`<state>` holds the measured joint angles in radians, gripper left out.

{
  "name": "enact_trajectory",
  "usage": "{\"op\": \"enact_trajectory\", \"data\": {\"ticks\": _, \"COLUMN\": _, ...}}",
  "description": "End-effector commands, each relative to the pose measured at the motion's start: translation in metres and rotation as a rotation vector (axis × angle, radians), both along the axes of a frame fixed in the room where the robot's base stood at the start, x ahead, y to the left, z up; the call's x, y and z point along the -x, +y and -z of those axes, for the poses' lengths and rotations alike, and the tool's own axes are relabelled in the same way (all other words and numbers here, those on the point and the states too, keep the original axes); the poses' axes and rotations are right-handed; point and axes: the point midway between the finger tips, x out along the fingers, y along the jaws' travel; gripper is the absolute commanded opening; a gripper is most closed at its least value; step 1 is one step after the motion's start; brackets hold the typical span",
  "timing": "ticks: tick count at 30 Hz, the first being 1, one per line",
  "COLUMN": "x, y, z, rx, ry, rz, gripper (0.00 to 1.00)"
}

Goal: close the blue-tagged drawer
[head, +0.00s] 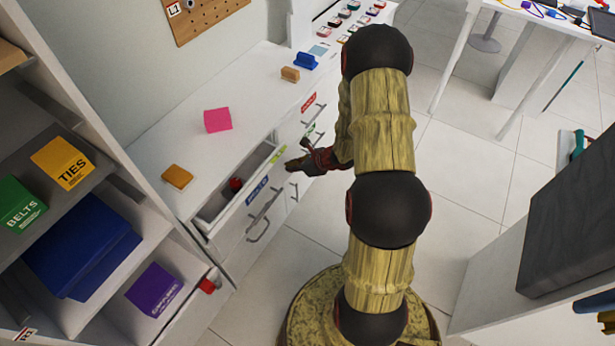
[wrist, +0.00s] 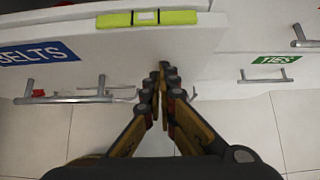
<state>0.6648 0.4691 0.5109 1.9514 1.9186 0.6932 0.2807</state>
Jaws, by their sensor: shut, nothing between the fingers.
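The blue-tagged drawer (head: 213,222) stands open in the white dresser in the head view, with a small red object (head: 236,184) inside. Its blue tag (head: 257,190) is on the front; in the wrist view the tag (wrist: 40,52) reads BELTS, above a metal bar handle (wrist: 75,97). My gripper (head: 300,165) is at the right end of the drawer front. In the wrist view my gripper (wrist: 167,72) is shut and empty, its tips pointing at the white front, right of the handle. I cannot tell whether they touch it.
A yellow-green bar (wrist: 147,18) lies near the drawer's top edge. A green-tagged TIES drawer (wrist: 277,60) is to the right. The dresser top (head: 165,135) holds a pink block (head: 217,120). A shelf unit (head: 130,190) stands left; floor (head: 270,270) is clear in front.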

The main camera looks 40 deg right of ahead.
Motion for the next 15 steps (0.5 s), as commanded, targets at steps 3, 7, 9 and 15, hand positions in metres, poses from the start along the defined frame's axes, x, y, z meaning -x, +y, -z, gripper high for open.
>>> {"op": "enact_trajectory", "data": {"ticks": 3, "x": -0.028, "y": 0.011, "z": 0.001, "rx": 0.001, "ry": -0.003, "rz": -0.004, "gripper": 0.00}}
{"op": "enact_trajectory", "data": {"ticks": 7, "x": -0.050, "y": 0.019, "z": 0.001, "rx": 0.001, "ry": 0.000, "rz": -0.002, "gripper": 0.00}}
{"op": "enact_trajectory", "data": {"ticks": 9, "x": -0.058, "y": 0.022, "z": 0.000, "rx": 0.000, "ry": -0.001, "rz": -0.001, "gripper": 0.00}}
{"op": "enact_trajectory", "data": {"ticks": 15, "x": -0.071, "y": 0.025, "z": 0.000, "rx": 0.000, "ry": 0.001, "rz": 0.001, "gripper": 0.00}}
